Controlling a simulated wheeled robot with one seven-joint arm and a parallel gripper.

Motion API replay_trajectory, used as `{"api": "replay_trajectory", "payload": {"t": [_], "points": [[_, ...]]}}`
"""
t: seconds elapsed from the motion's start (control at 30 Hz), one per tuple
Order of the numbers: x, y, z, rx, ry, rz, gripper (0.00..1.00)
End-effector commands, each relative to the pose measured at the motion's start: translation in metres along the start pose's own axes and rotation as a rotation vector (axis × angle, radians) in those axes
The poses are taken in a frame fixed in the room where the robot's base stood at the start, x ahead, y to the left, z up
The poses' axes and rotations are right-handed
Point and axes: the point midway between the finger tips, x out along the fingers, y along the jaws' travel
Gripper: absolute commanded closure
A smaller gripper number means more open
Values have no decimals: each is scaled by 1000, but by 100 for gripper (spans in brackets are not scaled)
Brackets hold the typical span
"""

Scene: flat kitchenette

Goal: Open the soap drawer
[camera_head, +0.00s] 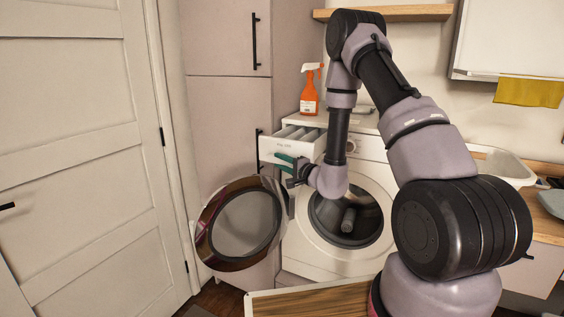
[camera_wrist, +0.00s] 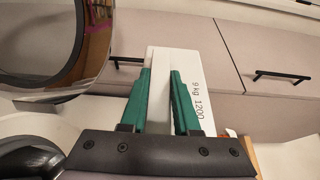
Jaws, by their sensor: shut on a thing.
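The white soap drawer (camera_head: 283,148) sticks out of the top left of the washing machine (camera_head: 314,247), and its compartments show from above. In the wrist view the drawer front (camera_wrist: 205,60) carries the print "9 kg 1200". My gripper (camera_head: 284,162) is at the lower edge of the drawer front. Its green fingers (camera_wrist: 166,90) are shut on the drawer front, one on each side of the white piece.
The washing machine's round door (camera_head: 242,225) hangs open to the left, just below my gripper. An orange spray bottle (camera_head: 309,92) stands on the machine top. A tall cabinet (camera_head: 226,120) is behind the drawer, and a white basin (camera_head: 500,165) is at right.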

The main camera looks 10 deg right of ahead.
Motion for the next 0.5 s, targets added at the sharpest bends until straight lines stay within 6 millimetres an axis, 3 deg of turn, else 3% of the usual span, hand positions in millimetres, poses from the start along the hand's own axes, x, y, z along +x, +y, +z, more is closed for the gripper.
{"api": "replay_trajectory", "payload": {"t": [0.13, 0.17, 0.2, 0.23, 0.5], "points": [[-4, 7, 0, 2, 2, 18, 100], [-4, 7, 0, 2, 2, 18, 66], [-4, 7, 0, 3, 2, 17, 51], [-4, 7, 0, 3, 2, 16, 45], [-2, 3, 0, 2, 1, 8, 45]]}}
